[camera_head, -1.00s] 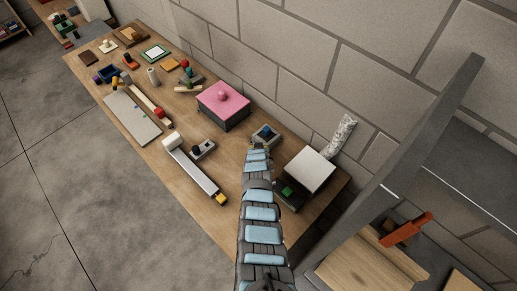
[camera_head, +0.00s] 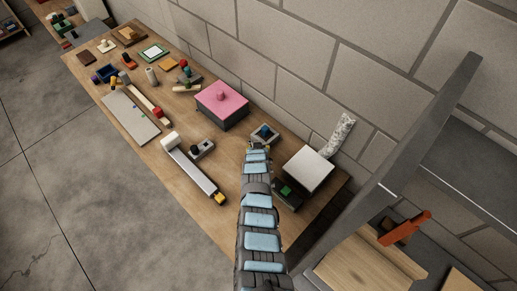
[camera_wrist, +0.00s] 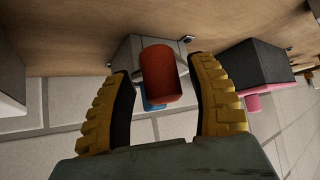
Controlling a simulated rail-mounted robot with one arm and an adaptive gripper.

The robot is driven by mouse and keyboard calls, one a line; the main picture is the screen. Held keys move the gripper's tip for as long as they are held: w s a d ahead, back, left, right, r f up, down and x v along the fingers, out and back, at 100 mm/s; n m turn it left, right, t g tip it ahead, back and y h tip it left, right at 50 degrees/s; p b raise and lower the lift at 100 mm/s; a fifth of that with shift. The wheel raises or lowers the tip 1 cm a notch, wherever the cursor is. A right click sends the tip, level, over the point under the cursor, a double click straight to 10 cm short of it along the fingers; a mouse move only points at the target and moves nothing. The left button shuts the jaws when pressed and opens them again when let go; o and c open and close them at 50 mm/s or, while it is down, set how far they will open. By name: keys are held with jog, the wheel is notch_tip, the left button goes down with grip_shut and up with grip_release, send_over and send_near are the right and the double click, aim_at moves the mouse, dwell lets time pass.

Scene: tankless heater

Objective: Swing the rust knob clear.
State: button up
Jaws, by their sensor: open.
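The rust knob (camera_wrist: 162,75) is a reddish, rounded cylinder in the middle of the wrist view. It stands out in front of a grey box-shaped fixture (camera_wrist: 128,58), which also carries a blue part (camera_wrist: 152,106) partly hidden behind the knob. My gripper (camera_wrist: 163,88) is open, with one yellow ribbed finger on each side of the knob and narrow gaps visible. In the head view the small fixture with its blue part (camera_head: 264,131) sits at the end of my arm. I cannot make out the rust knob there.
A pink-topped box (camera_head: 221,101) stands to the left of the fixture. A white-topped box (camera_head: 308,168) stands to the right. A long light-coloured slide (camera_head: 193,170) lies at the front left. A stone block wall runs behind the wooden table (camera_head: 218,150).

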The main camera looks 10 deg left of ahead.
jog(key=shift+s+r, duration=0.2)
jog(key=shift+s, duration=0.15)
jog(key=shift+s+d+r, duration=0.15)
jog(key=shift+s+r, duration=0.1)
jog(key=shift+r, duration=0.15)
jog(key=shift+s+r, duration=0.3)
jog(key=shift+s, duration=0.05)
jog(key=v, duration=0.8)
jog(key=shift+s+r, duration=0.15)
jog(key=shift+r, duration=0.15)
jog(key=shift+d, duration=0.1)
